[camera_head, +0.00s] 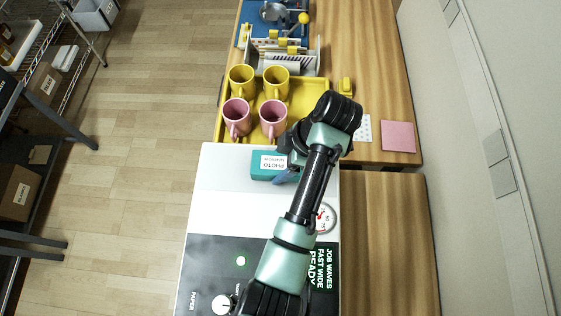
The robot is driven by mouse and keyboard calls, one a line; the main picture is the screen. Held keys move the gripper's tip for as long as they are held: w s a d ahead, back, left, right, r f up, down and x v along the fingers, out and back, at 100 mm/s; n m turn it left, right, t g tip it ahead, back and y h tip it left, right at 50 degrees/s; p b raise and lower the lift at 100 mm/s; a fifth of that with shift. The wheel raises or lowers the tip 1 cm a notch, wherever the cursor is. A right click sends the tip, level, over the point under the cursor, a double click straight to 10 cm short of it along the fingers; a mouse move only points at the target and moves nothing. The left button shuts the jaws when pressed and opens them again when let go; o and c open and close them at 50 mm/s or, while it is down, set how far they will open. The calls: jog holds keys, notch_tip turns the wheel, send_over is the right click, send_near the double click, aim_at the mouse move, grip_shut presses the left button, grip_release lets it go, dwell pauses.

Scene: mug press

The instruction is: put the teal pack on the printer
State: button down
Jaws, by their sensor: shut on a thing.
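The teal pack (262,165) has a white label reading "PHOTO" and lies at the far end of the printer's white top. The printer (222,212) is a large white and black machine with a screen and a green light. My gripper (286,172) is at the right side of the pack, shut on it. The fingers are mostly hidden under my arm. I cannot tell whether the pack touches the printer top or is held just above it.
A yellow tray (221,128) beyond the printer holds two yellow mugs (275,84) and two pink mugs (237,115). A pink square (398,136) lies on the table to the right. A blue mat with a press (272,12) is at the back.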

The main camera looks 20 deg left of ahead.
jog(key=shift+f, duration=0.2)
jog(key=shift+f, duration=0.2)
grip_release()
jog(key=shift+r, duration=0.25)
jog(key=shift+w+d+r, duration=0.1)
jog(key=shift+d+r, duration=0.05)
jog(key=shift+r, duration=0.2)
jog(key=p+v, duration=0.7)
jog(key=v, duration=0.4)
